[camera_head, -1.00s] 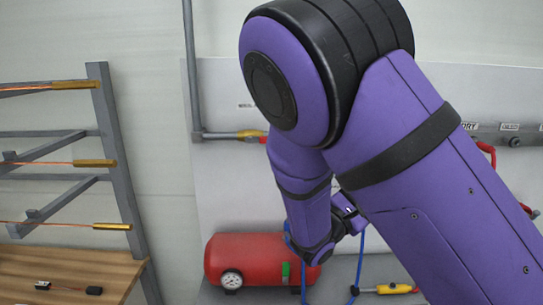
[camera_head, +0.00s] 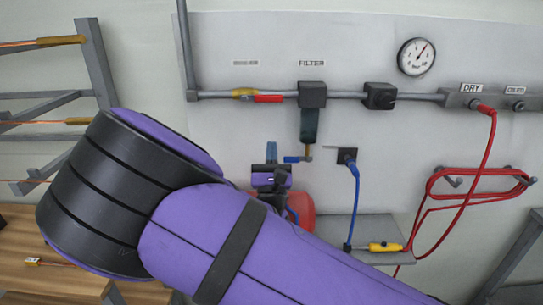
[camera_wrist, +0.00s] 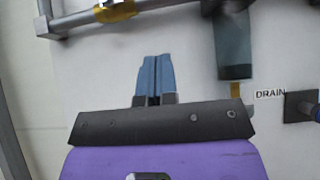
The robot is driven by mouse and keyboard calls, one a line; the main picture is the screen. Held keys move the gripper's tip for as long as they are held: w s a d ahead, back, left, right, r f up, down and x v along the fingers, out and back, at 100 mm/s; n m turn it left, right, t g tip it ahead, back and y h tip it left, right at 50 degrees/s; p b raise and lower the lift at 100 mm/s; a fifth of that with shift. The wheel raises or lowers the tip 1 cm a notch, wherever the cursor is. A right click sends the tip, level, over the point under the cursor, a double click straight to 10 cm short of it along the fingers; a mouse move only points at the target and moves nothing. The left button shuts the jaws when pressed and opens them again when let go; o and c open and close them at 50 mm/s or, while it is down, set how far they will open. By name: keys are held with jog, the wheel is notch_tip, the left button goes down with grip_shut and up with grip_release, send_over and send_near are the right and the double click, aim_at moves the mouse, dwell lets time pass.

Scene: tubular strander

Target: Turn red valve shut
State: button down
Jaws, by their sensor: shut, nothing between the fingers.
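The red valve handle (camera_head: 268,98) lies along the horizontal pipe on the wall panel, in line with it, pointing right from its yellow valve body (camera_head: 243,93). The yellow body also shows at the top of the wrist view (camera_wrist: 115,11); the red handle is not clearly visible there. My gripper (camera_head: 271,150) is below the red handle, apart from it, with its blue fingers pointing up. In the wrist view the fingers (camera_wrist: 154,80) are together and empty, in front of bare panel.
A gauge (camera_head: 416,57) and coiled red hose (camera_head: 470,185) are farther right. A red tank (camera_head: 304,205) is partly hidden behind my arm.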

aim_at(261, 98)
jog(key=shift+w+d+r, duration=0.1)
jog(key=shift+w+r, duration=0.6)
jog(key=shift+r, duration=0.65)
jog(key=shift+w+a+r, duration=0.1)
jog(key=shift+w+r, duration=0.6)
jog(key=shift+r, duration=0.65)
jog(key=shift+w+d+r, duration=0.1)
jog(key=shift+w+r, duration=0.6)
jog(key=shift+r, duration=0.65)
jog(key=shift+r+n+y, duration=0.1)
jog(key=shift+n+y, duration=0.2)
